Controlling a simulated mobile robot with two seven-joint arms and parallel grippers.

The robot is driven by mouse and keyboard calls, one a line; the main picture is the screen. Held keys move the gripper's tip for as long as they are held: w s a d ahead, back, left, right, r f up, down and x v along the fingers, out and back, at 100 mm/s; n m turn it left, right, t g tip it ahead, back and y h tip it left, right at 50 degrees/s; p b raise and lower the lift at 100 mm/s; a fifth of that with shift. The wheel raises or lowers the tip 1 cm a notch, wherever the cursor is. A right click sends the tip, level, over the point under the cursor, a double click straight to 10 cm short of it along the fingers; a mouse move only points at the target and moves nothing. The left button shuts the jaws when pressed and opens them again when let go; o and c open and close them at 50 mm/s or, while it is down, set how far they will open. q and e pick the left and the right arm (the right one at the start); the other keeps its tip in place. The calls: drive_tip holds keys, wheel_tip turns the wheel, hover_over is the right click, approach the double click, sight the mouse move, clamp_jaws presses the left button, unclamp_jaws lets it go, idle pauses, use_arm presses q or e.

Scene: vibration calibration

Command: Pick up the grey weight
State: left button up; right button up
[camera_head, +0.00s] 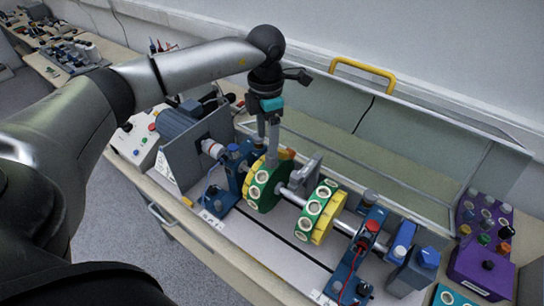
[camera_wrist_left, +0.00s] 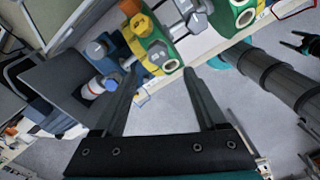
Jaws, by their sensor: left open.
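The grey weight (camera_wrist_left: 157,54) looks like a small grey block set in the face of a green and yellow disc (camera_wrist_left: 150,28) in the left wrist view. In the head view this disc (camera_head: 262,190) is the left one on the shaft, and I cannot make out the weight, which my fingers may hide. My left gripper (camera_head: 274,148) points down over the disc. In the left wrist view its two fingers (camera_wrist_left: 161,72) are apart, with the weight seen between the tips. I cannot tell whether they touch it. My right gripper seems to show, small, at the right edge (camera_wrist_left: 300,43).
A second green and yellow disc (camera_head: 322,212) sits on the same shaft, between blue supports. An open clear cover with a yellow handle (camera_head: 362,68) stands behind. A blue motor (camera_head: 185,122) and grey plate (camera_head: 190,155) are at left. A purple box (camera_head: 482,267) is at right.

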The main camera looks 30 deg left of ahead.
sight(272, 161)
use_arm(q)
drive_tip(key=shift+w+d+f+p, duration=0.1)
drive_tip(key=shift+f+p, duration=0.15)
drive_tip(key=shift+f, duration=0.9)
drive_tip(key=shift+w+a+f+p, duration=0.1)
drive_tip(key=shift+w+f+p, duration=0.1)
drive_tip(key=shift+f, duration=0.9)
drive_tip(key=shift+w+d+f+p, duration=0.1)
drive_tip(key=shift+f+p, duration=0.15)
drive_tip(key=shift+f, duration=0.9)
drive_tip(key=shift+c, duration=0.4)
clamp_jaws()
